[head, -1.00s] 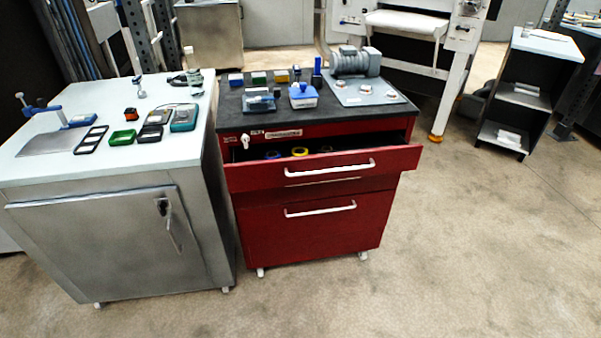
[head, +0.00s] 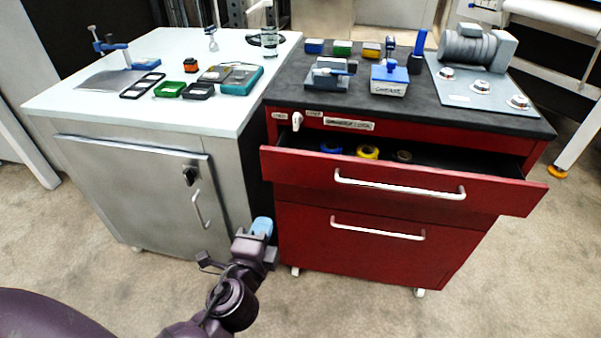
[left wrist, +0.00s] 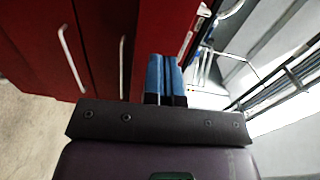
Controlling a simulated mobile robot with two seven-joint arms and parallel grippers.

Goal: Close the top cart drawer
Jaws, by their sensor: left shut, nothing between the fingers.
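The red cart's top drawer (head: 400,182) is pulled out, with a white bar handle (head: 398,185) on its front. Tape rolls, among them a blue one and a yellow one (head: 367,152), lie inside. The lower drawer (head: 375,236) looks shut. My left gripper (head: 262,226) is shut and empty, with blue fingertips, in front of the cart's left side, lower than the top drawer and left of its handle. In the left wrist view its blue fingers (left wrist: 164,76) are together, pointing toward the red cart front (left wrist: 104,40). My right gripper is not in view.
A metal cabinet (head: 140,185) with a white top stands close on the left of the cart. A motor unit (head: 478,48) and small tools stand on the cart's black top (head: 425,112). The floor in front is free.

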